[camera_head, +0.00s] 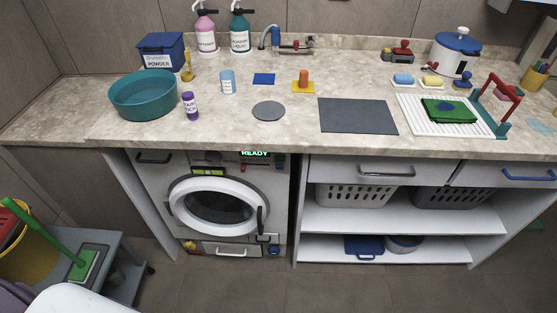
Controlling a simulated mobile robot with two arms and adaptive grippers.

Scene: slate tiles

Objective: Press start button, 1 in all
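The washing machine (280,200) stands under the counter, left of the middle. Its round door (215,206) looks shut, with a dark handle on the right side. A lit green display (254,153) at the top of its front reads "READY". Small controls sit on the panel beside and below the display, partly in the shade of the counter edge. They are too small to tell which one is the start button. Neither of my grippers is in view.
The stone counter (330,72) above overhangs the panel and holds a teal basin (143,96), bottles and several small items. A shelf unit with baskets (355,195) stands to the right. A grey cart (115,270) stands at the left. The floor in front is clear.

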